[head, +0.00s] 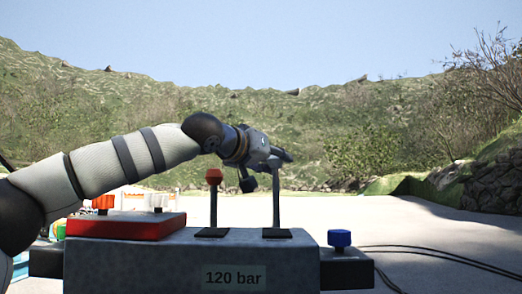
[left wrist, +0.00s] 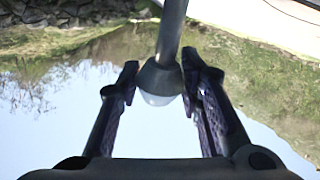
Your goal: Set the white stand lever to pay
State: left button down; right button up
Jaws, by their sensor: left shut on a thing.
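A grey console (head: 120,262) labelled "120 bar" carries two upright levers. One lever has a red knob (head: 214,175). The other, the white stand lever (head: 276,205), rises from a dark slot plate to its right, with its top hidden by my left gripper (head: 268,170). In the left wrist view the lever's pale knob (left wrist: 160,82) sits between the fingers of my left gripper, against the right finger. My left gripper is shut on this knob. The lever looks about upright. No pay marking is readable. My right gripper is not in view.
A red box (head: 120,226) with an orange knob (head: 103,203) and a white knob (head: 156,202) stands left on the console. A blue knob (head: 339,239) is at the right end. Black cables (head: 440,255) cross the open pale ground (head: 400,225) at right.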

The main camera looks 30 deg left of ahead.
pick_arm(q)
jog(key=shift+w+a, duration=0.1)
jog(key=shift+a, duration=0.2)
jog(key=shift+w+f, duration=0.15)
jog(key=shift+w, duration=0.15)
jog(key=w+a, duration=0.1)
jog(key=w+f, duration=0.1)
jog(key=shift+w+a, duration=0.35)
jog(key=shift+w, duration=0.05)
jog(key=shift+s+d+r, duration=0.1)
jog(key=c, duration=1.1)
grip_release()
jog(key=shift+s, duration=0.1)
